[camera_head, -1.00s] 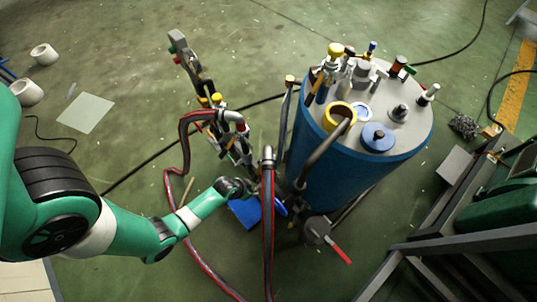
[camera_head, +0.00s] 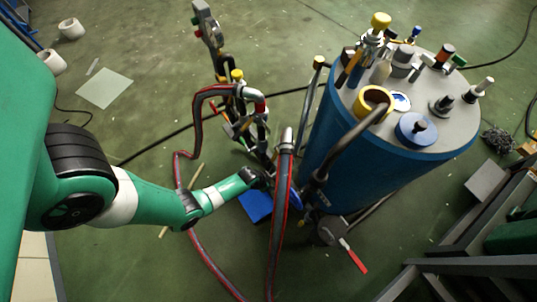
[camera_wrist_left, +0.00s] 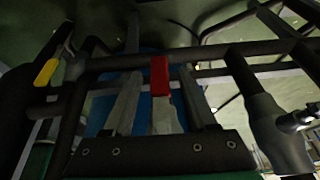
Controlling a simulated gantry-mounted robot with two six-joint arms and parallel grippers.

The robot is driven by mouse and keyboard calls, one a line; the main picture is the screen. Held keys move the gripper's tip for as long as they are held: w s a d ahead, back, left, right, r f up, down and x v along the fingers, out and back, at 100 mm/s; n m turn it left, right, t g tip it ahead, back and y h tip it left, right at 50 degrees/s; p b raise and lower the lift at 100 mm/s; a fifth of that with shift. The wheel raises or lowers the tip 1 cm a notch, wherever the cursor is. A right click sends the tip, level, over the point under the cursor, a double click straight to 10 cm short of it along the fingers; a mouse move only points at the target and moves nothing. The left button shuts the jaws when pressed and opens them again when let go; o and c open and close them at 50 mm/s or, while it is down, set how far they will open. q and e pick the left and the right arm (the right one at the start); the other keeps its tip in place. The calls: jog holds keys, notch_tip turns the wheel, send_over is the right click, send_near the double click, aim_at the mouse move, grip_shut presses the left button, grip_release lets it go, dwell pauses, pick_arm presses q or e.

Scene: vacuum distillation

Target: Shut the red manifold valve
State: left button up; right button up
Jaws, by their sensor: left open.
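A red valve handle (camera_wrist_left: 160,75) with a pale lower part shows in the left wrist view, in front of a dark horizontal pipe. My left gripper (camera_wrist_left: 158,88) is open, with one finger on each side of the handle. Whether the fingers touch it I cannot tell. In the head view my left gripper (camera_head: 262,180) reaches in among the pipes below the manifold (camera_head: 240,110), left of the blue tank. Its fingertips and the red handle between them are hidden there by pipes and hoses. My right gripper is not in view.
Red-striped hoses (camera_head: 280,215) hang close to the gripper's right. The blue tank (camera_head: 345,150) stands right of it, with a separate red lever (camera_head: 353,255) low in front. A blue box (camera_head: 256,207) lies below the gripper. A yellow handle (camera_wrist_left: 47,72) is at left in the wrist view.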

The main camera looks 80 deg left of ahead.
pick_arm(q)
grip_shut()
dwell(1.4)
